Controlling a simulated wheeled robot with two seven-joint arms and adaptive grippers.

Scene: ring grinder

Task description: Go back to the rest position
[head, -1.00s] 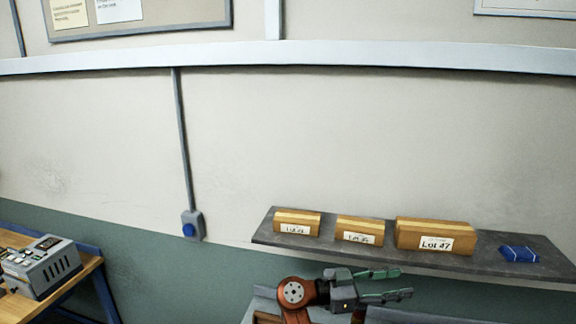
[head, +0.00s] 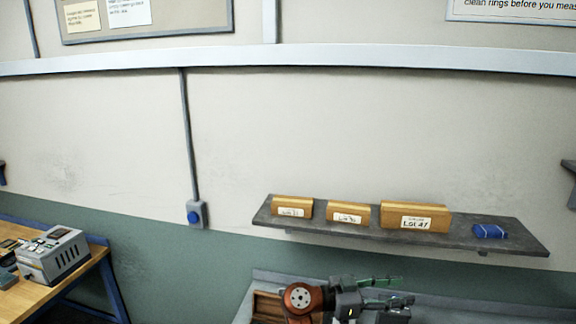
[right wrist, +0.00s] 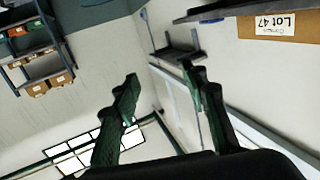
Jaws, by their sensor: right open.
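My right gripper (head: 388,292) is open and empty in the lower middle of the head view, below and in front of the wall shelf. Its green fingers stand apart in the right wrist view (right wrist: 165,95), with nothing between them. The lower part of the gripper is cut off by the bottom edge of the head view. My left gripper is not in view.
A grey device (head: 55,256) stands on a wooden bench (head: 92,268) at left. A grey-edged surface lies beneath my right arm.

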